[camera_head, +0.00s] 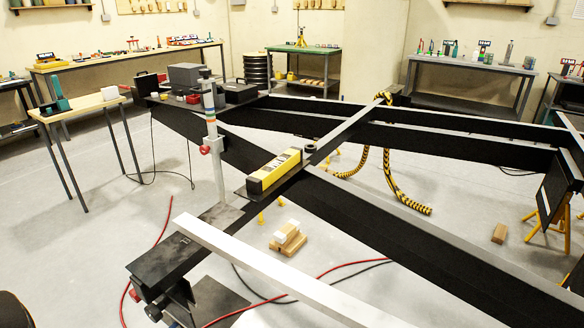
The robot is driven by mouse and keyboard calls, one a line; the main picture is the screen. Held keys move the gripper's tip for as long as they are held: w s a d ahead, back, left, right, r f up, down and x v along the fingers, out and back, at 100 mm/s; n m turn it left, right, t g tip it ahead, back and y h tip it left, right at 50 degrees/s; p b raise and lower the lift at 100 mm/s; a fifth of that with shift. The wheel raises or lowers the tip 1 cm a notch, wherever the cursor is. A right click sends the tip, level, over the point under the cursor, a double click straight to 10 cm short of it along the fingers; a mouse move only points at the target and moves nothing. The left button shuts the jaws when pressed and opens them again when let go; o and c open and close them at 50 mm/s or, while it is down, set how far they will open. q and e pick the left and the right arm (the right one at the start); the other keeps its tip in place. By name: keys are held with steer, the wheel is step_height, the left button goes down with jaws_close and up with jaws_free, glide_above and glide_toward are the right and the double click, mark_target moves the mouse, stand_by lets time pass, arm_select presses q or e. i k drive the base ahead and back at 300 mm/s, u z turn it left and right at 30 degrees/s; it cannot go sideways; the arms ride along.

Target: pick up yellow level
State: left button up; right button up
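The yellow level (270,173) is a yellow and black bar. It lies on the dark chassis frame just left of the picture's middle, slanting from lower left to upper right. Nothing covers its top from this view. Neither of my grippers shows in the head view, so I cannot see whether either holds anything.
A grey upright post (213,140) stands just left of the level. A long pale bar (270,268) crosses the frame in front. Wooden blocks (288,240) lie on the floor below. Black chassis beams (400,233) run right. Workbenches line the walls.

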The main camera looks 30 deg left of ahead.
mark_target(257, 184)
steer(key=u, duration=0.5)
steer(key=k, duration=1.2)
steer(key=u, duration=1.75)
steer(key=i, duration=3.55)
steer(key=z, duration=0.9)
